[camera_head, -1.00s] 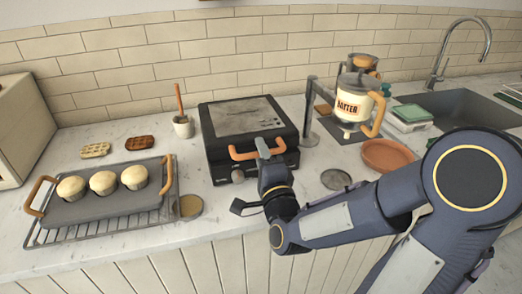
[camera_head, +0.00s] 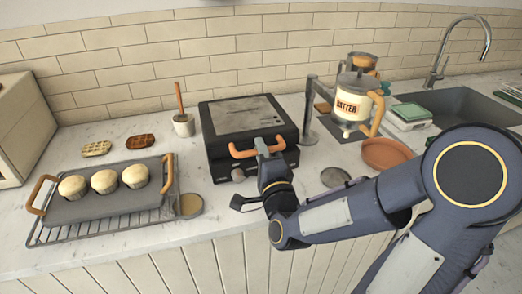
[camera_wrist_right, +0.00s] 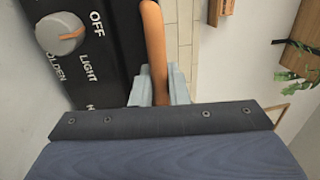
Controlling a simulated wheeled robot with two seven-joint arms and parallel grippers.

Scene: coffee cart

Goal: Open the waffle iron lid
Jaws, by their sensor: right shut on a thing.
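The black waffle iron (camera_head: 222,170) stands on the counter with its lid (camera_head: 243,117) down. An orange handle (camera_head: 240,153) runs across the lid's front edge. My right gripper (camera_head: 263,147) is shut on the right part of this handle. In the right wrist view the two pale fingers (camera_wrist_right: 162,88) hold the orange handle (camera_wrist_right: 153,40) between them. The front panel's knob (camera_wrist_right: 60,34) shows beside it, with the words OFF and LIGHT. My left gripper is not in view.
A tray (camera_head: 85,207) of muffins on a wire rack stands left. A batter dispenser (camera_head: 355,105) and a terracotta dish (camera_head: 385,153) stand right. Two waffles (camera_head: 140,142) and a small pot (camera_head: 184,125) lie left of the iron. A round metal disc (camera_head: 335,177) lies in front.

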